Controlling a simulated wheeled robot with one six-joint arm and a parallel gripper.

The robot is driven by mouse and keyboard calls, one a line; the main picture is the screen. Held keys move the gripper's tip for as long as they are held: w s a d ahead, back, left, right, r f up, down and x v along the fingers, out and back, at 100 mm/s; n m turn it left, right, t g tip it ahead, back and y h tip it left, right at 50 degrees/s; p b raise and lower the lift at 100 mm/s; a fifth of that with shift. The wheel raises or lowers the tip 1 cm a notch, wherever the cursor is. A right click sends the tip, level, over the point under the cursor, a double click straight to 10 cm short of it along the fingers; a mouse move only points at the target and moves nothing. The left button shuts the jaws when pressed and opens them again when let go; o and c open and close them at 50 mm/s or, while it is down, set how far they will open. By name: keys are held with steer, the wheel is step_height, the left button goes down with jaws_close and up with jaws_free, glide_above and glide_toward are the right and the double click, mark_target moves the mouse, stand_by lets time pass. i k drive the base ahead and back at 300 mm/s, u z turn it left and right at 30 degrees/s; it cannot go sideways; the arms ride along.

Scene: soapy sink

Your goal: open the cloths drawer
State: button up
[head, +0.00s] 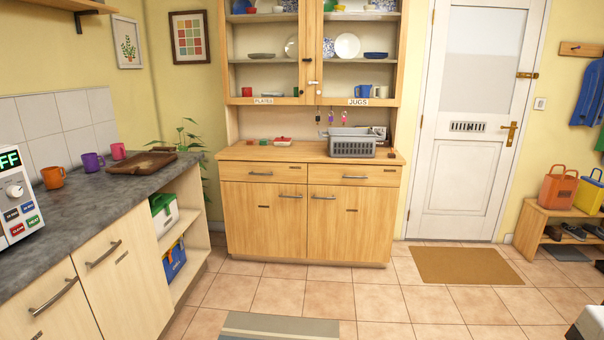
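A wooden dresser (306,152) stands against the back wall. Under its worktop are two shut drawers side by side, the left drawer (262,184) and the right drawer (353,187), each with a metal bar handle. Small dark labels on the fronts are too small to read, so I cannot tell which drawer is for cloths. Two shut cupboard doors are below them. My gripper is not in view.
The grey counter (95,200) runs along the left, with cupboard doors and open shelves below. Tiled floor before the dresser is clear, apart from a grey mat (280,328). A brown doormat (465,266) lies by the white door.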

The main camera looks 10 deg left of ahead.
mark_target(318, 172)
steer(key=u, duration=0.4)
steer(key=i, duration=1.95)
steer(key=z, duration=0.35)
steer(key=i, duration=1.25)
steer(key=z, duration=0.45)
